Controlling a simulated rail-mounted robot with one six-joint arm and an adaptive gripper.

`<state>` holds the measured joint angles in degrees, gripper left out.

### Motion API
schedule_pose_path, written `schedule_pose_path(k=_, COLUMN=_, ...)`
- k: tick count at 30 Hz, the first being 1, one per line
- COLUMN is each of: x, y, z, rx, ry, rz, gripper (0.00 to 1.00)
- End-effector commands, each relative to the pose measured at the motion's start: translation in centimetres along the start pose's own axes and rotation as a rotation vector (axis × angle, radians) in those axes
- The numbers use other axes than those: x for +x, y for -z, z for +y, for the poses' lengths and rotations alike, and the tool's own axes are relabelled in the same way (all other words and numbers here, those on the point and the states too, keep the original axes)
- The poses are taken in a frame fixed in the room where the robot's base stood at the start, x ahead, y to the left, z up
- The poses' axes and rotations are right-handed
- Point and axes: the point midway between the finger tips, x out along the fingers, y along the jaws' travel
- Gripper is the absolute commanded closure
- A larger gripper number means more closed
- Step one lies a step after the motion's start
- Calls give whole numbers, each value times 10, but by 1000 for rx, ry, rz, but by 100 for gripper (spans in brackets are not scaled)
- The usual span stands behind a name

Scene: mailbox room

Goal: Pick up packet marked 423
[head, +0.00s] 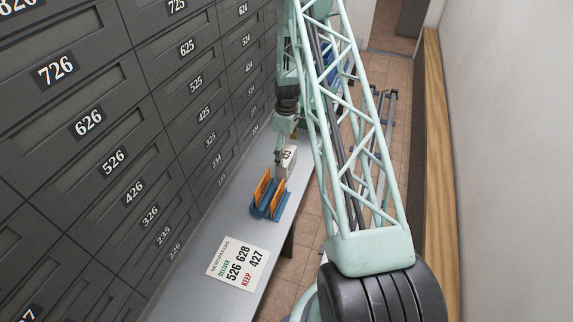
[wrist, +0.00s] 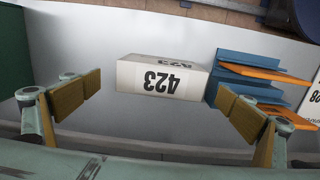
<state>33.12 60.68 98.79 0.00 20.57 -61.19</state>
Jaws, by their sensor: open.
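The packet marked 423 (wrist: 162,80) is a white box standing on the grey shelf, its number upside down in the wrist view. In the head view the packet (head: 287,158) stands just beyond the blue rack, partly hidden by my gripper. My gripper (wrist: 158,98) is open, with one padded finger on each side of the packet's line in the wrist view. The packet appears ahead of the fingertips and between them, with no clear contact. In the head view my gripper (head: 279,152) hangs close to the packet; its fingertips are hard to make out.
A blue rack (head: 267,211) with orange envelopes (head: 263,187) stands right beside the packet; the right finger is close to it in the wrist view. A sign (head: 238,264) lies on the shelf (head: 206,231). Dark numbered mailboxes (head: 113,160) line the left. A green object (wrist: 14,65) is at the wrist view's left.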

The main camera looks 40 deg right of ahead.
Motion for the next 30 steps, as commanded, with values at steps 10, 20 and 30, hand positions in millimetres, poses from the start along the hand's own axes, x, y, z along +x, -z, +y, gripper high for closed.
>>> schedule_pose_path(k=10, x=1, y=0, z=0, rx=0, ry=0, rz=0, gripper=0)
schedule_pose_path(k=20, x=29, y=0, z=-2, rx=0, ry=0, rz=0, gripper=0)
schedule_pose_path(k=30, x=51, y=0, z=-2, rx=0, ry=-1, rz=0, gripper=0)
